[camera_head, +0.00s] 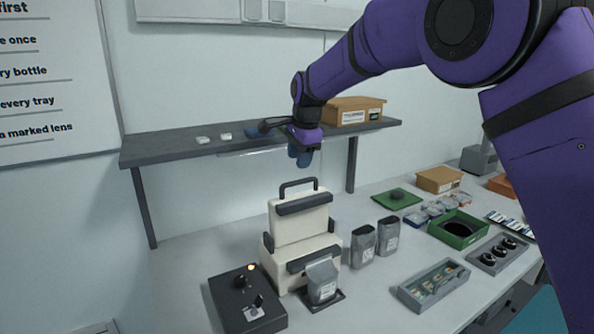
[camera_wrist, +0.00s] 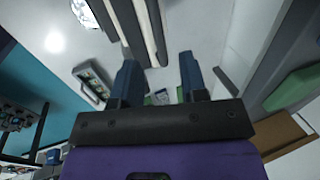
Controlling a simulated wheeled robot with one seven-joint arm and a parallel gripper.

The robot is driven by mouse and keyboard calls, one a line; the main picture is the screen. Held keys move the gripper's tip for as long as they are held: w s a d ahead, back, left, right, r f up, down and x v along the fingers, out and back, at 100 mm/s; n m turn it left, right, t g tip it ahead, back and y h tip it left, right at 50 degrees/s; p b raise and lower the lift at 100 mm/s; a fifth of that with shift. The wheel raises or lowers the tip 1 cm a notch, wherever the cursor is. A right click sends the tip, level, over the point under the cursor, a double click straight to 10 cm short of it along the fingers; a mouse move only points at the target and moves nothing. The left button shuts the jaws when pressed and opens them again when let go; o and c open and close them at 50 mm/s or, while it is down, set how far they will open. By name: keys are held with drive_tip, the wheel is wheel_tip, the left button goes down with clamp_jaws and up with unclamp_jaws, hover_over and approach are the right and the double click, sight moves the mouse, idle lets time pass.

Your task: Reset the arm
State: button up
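My purple arm reaches from the right edge of the head view across to the wall shelf. My gripper (camera_head: 301,154) hangs in front of the shelf's front edge, above the cream machine, with its dark blue fingers pointing down. In the wrist view my gripper (camera_wrist: 158,68) shows two dark blue fingers well apart. Nothing is held between them. The parts on the far side of the wrist are hidden in the head view.
The grey shelf (camera_head: 180,151) carries a cardboard box (camera_head: 352,111) close beside my wrist. Below stand a cream machine (camera_head: 300,228), a dark control box (camera_head: 232,305) and grey pouches (camera_head: 363,247). A green tray (camera_head: 457,245) and other trays fill the bench's right side.

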drive_tip(key=shift+v, duration=0.85)
drive_tip(key=s+d+r+n, duration=0.25)
drive_tip(key=s+d, duration=0.25)
drive_tip(key=d, duration=0.3)
drive_tip(key=s+d+r+n+t, duration=0.1)
drive_tip(key=s+d+r, duration=0.35)
drive_tip(key=d, duration=0.25)
drive_tip(key=s+d+r+n, duration=0.1)
drive_tip(key=s+d+r, duration=0.2)
drive_tip(key=s+d, duration=0.4)
drive_tip(key=s+d+f+n, duration=0.2)
drive_tip(key=s+d, duration=0.2)
drive_tip(key=s, duration=0.4)
drive_tip(key=s+d+f+n+t+h, duration=0.1)
drive_tip(key=s+d+f+n, duration=0.1)
drive_tip(key=s+d, duration=0.3)
drive_tip(key=s+d+f+n, duration=0.2)
drive_tip(key=s+d, duration=0.2)
drive_tip(key=s, duration=0.8)
drive_tip(key=shift+s+d+n+t+h, duration=0.3)
drive_tip(key=shift+s+d+n+h, duration=0.05)
drive_tip(key=shift+d+h, duration=0.05)
